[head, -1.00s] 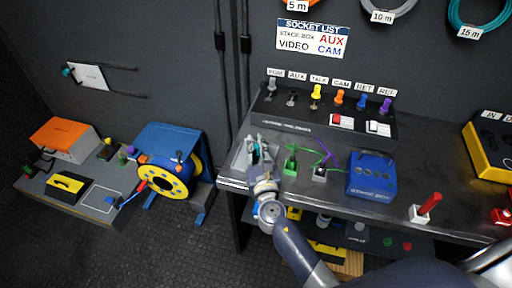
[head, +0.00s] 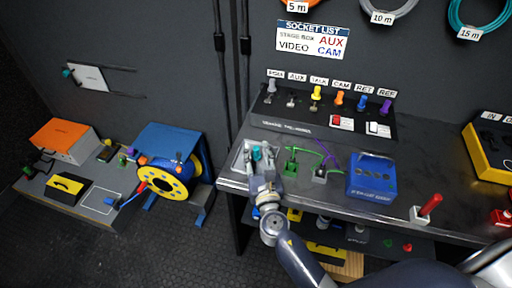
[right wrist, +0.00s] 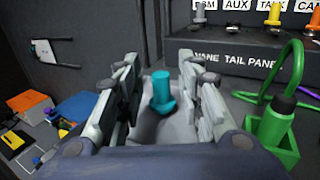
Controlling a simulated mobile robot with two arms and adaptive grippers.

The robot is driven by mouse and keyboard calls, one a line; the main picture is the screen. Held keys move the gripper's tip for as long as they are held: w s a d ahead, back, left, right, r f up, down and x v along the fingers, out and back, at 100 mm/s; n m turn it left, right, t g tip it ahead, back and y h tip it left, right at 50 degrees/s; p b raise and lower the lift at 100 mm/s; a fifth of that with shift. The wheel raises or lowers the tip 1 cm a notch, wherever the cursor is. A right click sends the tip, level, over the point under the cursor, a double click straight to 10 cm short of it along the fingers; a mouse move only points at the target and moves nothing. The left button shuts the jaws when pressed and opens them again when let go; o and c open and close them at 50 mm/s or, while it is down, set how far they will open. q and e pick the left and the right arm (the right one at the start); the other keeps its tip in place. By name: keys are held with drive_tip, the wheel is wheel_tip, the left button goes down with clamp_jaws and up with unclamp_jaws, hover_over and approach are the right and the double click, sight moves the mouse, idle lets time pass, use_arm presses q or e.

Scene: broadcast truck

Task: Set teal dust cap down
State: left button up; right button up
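The teal dust cap (head: 256,153) stands upright in a shallow grey tray (head: 238,165) at the left end of the bench. In the right wrist view the cap (right wrist: 161,91) is between my right gripper's fingers, with a visible gap on each side. My right gripper (right wrist: 160,95) is open around it and does not appear to touch it. In the head view the right gripper (head: 258,160) reaches over the tray, and its fingers partly hide the cap. My left gripper is not in view.
Right of the tray stand a green holder (head: 290,168) with a black-topped connector and green cable, and a blue box (head: 371,177). The tail panel (head: 322,118) with coloured plugs is behind. A cable reel (head: 168,178) stands on the left.

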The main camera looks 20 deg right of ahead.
drive_tip(key=s, duration=0.2)
drive_tip(key=s+b, duration=0.1)
drive_tip(key=s, duration=0.2)
drive_tip(key=s+a, duration=0.1)
drive_tip(key=s, duration=0.2)
drive_tip(key=shift+s+a+r, duration=0.1)
drive_tip(key=shift+s+a, duration=0.05)
drive_tip(key=shift+s, duration=0.5)
